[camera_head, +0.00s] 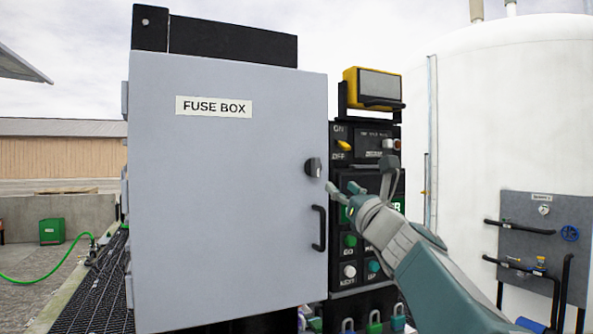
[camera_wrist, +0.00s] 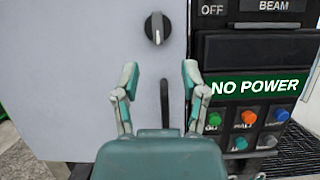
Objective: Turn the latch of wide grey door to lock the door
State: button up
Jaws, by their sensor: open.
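The wide grey door (camera_head: 225,190) carries a "FUSE BOX" label and looks closed. Its latch is a dark round knob (camera_head: 313,167) near the door's right edge. The knob also shows in the wrist view (camera_wrist: 157,28), with a pale mark on it and its grip close to upright. A black bar handle (camera_head: 319,228) is below the knob. My gripper (camera_head: 360,175) is open and empty, to the right of the knob in the head view. In the wrist view its two fingers (camera_wrist: 160,80) are spread below the knob, apart from it.
A black control panel (camera_head: 368,235) with coloured buttons stands right of the door, and a "NO POWER" display (camera_wrist: 255,87) shows on it. A yellow-framed lamp (camera_head: 373,88) is above it. A white tank (camera_head: 510,120) with a pipe panel (camera_head: 543,235) stands at the right.

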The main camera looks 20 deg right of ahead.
aim_at(318, 168)
jog(key=x, duration=0.9)
jog(key=shift+f, duration=0.15)
jog(key=shift+w+a, duration=0.2)
jog(key=shift+w, duration=0.25)
grip_shut()
